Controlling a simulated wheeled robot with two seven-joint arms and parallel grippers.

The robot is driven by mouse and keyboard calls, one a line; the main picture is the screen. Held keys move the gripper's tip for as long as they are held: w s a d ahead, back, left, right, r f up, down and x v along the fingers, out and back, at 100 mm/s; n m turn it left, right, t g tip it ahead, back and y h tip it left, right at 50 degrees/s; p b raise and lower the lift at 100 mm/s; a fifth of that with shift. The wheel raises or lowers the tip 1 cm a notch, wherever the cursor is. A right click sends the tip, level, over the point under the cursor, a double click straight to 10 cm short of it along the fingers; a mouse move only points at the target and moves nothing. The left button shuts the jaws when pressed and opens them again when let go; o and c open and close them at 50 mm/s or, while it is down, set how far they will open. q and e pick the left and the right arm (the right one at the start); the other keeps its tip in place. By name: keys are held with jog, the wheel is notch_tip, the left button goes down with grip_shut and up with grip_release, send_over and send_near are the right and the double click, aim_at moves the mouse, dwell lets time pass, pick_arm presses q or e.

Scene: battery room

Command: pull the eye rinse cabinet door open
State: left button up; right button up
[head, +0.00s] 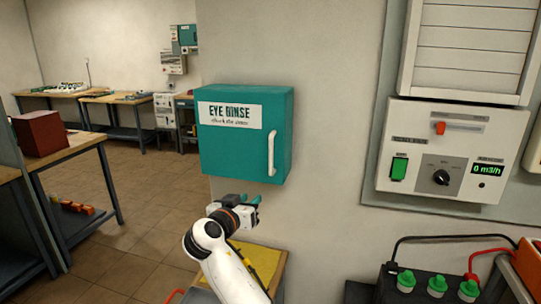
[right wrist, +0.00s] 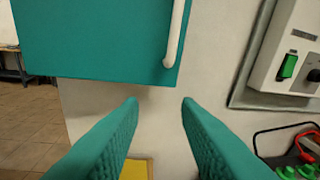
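The teal eye rinse cabinet (head: 235,165) hangs on the wall in the middle of the head view, its door shut. A white vertical bar handle (head: 271,154) sits near the right edge of the door. In the right wrist view the lower part of the cabinet (right wrist: 95,40) and the handle (right wrist: 174,35) show at the top. My right gripper (head: 252,199) is just below the cabinet, apart from the handle. Its teal fingers (right wrist: 160,102) are open with nothing between them. My left gripper is not in view.
A control panel (head: 436,195) with a green switch and a dial is on the wall to the right. Below it are green-capped battery terminals (head: 437,283) with cables. A yellow-topped stand (head: 262,262) is under the cabinet. Workbenches (head: 85,157) stand at left.

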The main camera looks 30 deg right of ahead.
aim_at(270, 157)
notch_tip(270, 157, up, 8)
jog(key=m+h, duration=0.2)
jog(key=m, duration=0.1)
jog(key=p+x, duration=0.3)
jog(key=x, duration=0.8)
jog(key=shift+d+p, duration=0.1)
jog(key=shift+p, duration=0.3)
jog(key=shift+w+d+f, duration=0.2)
jog(key=shift+w+d, duration=0.15)
jog(key=shift+d, duration=0.3)
jog(key=shift+c, duration=0.2)
grip_shut()
